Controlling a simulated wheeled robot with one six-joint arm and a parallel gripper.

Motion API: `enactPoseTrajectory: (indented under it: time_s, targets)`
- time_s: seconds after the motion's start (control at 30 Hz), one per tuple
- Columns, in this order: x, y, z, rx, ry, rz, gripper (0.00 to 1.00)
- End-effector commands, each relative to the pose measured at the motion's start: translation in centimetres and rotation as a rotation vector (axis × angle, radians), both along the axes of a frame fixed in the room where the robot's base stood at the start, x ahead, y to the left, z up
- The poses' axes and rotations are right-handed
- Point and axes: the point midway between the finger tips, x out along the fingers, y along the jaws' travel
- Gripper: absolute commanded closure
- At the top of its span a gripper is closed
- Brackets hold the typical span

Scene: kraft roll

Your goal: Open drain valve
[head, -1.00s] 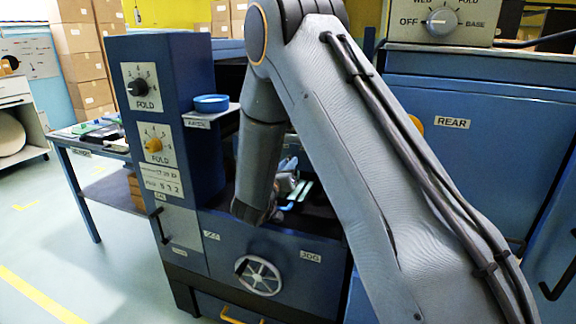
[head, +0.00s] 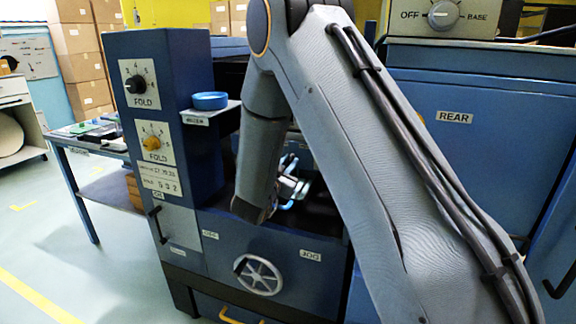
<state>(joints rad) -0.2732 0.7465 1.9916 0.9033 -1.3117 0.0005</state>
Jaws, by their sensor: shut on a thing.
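My gripper (head: 290,188) shows only in part, as silvery and light-blue pieces behind my forearm, in the dark recess of the blue machine (head: 225,225). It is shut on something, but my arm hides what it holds. I cannot pick out a drain valve by label or shape. A grey spoked handwheel (head: 259,276) is on the machine's lower front, below my gripper and apart from it.
A post with two fold dials (head: 152,142) and a shelf with a blue round dish (head: 210,101) stand left of my arm. A blue panel marked REAR (head: 454,117) is at right. A side table (head: 85,140) is at left. The floor at lower left is clear.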

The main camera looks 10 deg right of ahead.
Motion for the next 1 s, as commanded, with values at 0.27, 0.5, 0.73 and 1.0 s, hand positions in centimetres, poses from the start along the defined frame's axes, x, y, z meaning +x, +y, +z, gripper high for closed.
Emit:
enactPoseTrajectory:
  time_s: [0.27, 0.5, 0.73, 1.0]
  targets:
    - [-0.03, -0.15, -0.08, 0.198, -0.135, 0.000, 1.00]
    - [-0.08, -0.22, -0.04, 0.320, -0.218, 0.000, 1.00]
    - [-0.13, -0.26, -0.07, 0.384, -0.260, 0.000, 1.00]
    - [-0.15, -0.28, -0.06, 0.405, -0.274, -0.001, 1.00]
